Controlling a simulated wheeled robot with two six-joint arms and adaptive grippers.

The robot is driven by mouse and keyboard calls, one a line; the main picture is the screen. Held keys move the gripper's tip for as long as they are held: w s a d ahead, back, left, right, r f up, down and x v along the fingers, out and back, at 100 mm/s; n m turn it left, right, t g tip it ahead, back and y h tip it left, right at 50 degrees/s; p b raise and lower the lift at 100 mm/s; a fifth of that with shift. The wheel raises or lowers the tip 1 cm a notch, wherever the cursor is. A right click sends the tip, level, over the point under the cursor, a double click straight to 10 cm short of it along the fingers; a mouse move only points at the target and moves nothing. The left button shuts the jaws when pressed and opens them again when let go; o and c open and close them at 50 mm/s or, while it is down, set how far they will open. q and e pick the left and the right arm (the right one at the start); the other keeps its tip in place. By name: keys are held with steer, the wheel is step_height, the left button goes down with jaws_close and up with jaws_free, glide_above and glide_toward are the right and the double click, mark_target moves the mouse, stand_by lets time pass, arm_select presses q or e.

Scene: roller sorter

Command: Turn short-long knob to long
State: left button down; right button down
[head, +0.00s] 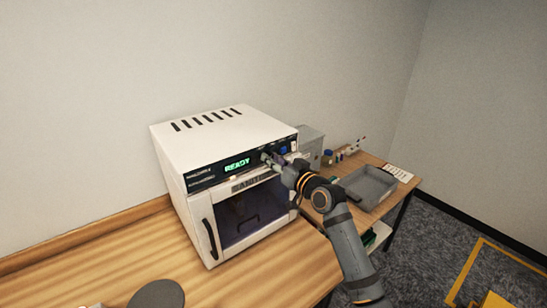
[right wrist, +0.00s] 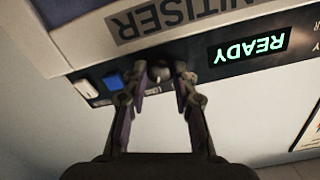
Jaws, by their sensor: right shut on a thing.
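The short-long knob (right wrist: 160,72) is a small dark round knob on the black front panel of the white sanitiser (head: 205,145). My right gripper (right wrist: 161,80) has one finger on each side of the knob and is shut on it. In the head view the right gripper (head: 271,161) is at the panel's right part and hides the knob. The knob's pointer and its short and long labels are too small or covered to read. The green display (head: 237,165) reads READY. My left gripper is not in view.
A blue button (right wrist: 113,80) and a white switch (right wrist: 86,89) sit close beside the knob. The sanitiser's door (head: 245,215) is shut. A grey tray (head: 372,186) stands on the side table at right. The wooden counter (head: 115,260) is mostly clear in front.

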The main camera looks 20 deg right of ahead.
steer(key=shift+m, duration=0.4)
steer(key=c, duration=1.3)
jaws_free()
steer(key=shift+c, duration=0.2)
steer(key=v, duration=1.2)
